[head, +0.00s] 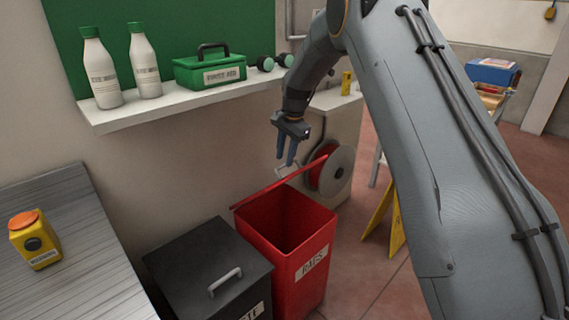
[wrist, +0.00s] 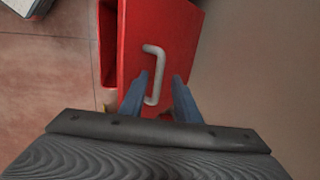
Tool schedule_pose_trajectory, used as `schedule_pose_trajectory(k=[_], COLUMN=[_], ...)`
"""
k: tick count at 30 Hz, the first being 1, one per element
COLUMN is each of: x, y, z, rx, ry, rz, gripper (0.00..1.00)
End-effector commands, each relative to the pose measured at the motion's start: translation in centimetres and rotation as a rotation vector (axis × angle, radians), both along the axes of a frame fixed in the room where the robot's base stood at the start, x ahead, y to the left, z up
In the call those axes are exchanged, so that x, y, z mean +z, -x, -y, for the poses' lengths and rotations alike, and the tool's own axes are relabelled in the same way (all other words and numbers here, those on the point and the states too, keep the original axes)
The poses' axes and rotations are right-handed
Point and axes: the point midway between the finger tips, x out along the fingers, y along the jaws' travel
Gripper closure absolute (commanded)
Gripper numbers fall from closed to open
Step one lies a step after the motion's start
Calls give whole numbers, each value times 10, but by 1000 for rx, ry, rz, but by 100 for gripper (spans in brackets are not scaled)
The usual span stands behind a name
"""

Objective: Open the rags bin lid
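The red rags bin (head: 311,266) stands on the floor with its dark inside showing from above. Its red lid (head: 262,191) is raised and seen nearly edge-on in the head view, tilted up along the wall side. In the wrist view the lid's broad red face (wrist: 183,32) carries a pale U-shaped handle (wrist: 160,72). My gripper (head: 285,160) is above the lid, fingers pointing down, close to the handle. In the wrist view my gripper (wrist: 160,77) has its fingers apart on either side of the handle, with gaps showing. I cannot tell whether a finger touches it.
A black lidded bin (head: 190,258) stands left of the red bin. A red hose reel (head: 331,170) is behind it, and a yellow floor sign (head: 388,218) stands to the right. A white shelf (head: 190,106) with bottles and a green first aid box runs along the wall.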

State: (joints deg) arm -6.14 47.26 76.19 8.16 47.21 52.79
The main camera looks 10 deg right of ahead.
Motion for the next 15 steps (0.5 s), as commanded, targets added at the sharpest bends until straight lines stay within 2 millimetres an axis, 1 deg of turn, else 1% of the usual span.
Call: schedule_pose_trajectory(k=[3,6,10,15], x=[19,32,41,44], y=[2,4,6,7], z=[3,5,6,7], rx=[0,-1,-1,-2], ry=[0,0,0,0], rz=[3,1,0,-1], gripper=[71,71,71,71])
